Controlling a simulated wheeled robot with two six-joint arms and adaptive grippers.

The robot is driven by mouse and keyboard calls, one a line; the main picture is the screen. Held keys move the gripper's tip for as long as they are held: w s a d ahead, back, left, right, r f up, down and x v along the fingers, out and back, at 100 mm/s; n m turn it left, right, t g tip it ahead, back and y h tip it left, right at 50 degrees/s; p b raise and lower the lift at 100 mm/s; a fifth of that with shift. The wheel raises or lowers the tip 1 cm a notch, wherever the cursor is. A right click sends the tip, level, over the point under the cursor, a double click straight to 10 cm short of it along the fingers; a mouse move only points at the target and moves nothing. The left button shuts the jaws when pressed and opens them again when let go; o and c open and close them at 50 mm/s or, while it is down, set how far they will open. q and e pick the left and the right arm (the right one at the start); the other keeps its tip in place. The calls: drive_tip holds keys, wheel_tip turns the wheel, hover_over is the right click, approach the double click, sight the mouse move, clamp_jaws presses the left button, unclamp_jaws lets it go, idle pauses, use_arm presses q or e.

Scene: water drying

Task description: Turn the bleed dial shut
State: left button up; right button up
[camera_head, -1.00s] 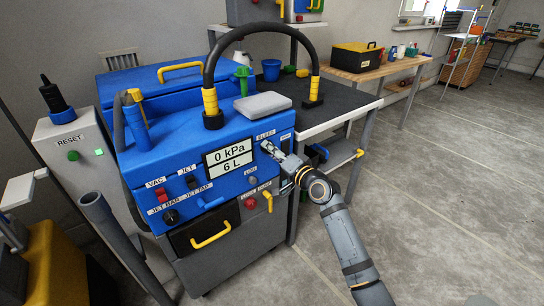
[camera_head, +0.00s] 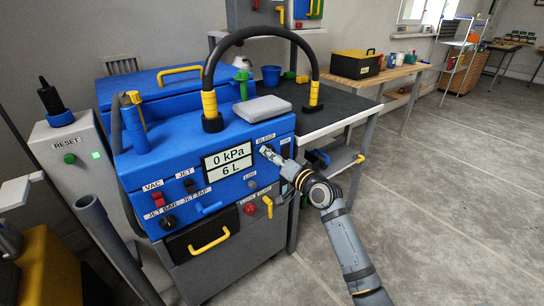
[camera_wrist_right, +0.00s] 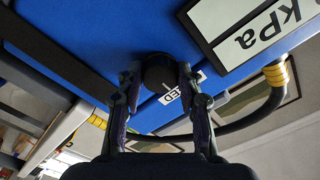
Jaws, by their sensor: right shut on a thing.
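The blue machine (camera_head: 215,140) has a display (camera_head: 228,162) reading 0 kPa and 6 L. The bleed dial is on its front, right of the display, under the BLEED label (camera_head: 265,139). In the head view my right gripper (camera_head: 268,151) is at the dial and mostly hides it. In the right wrist view the black round dial (camera_wrist_right: 158,72) sits between the two fingers of my right gripper (camera_wrist_right: 158,80), which are shut on it. My left gripper is not in view.
Below the display are a red knob (camera_head: 250,209), a yellow lever (camera_head: 268,206) and a drawer with a yellow handle (camera_head: 209,238). A black hose (camera_head: 258,32) arches over the top. A dark-topped table (camera_head: 345,103) stands behind. The floor at right is clear.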

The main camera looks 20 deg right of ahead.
drive_tip(key=o, duration=1.2)
drive_tip(key=shift+c, duration=0.2)
drive_tip(key=v, duration=1.2)
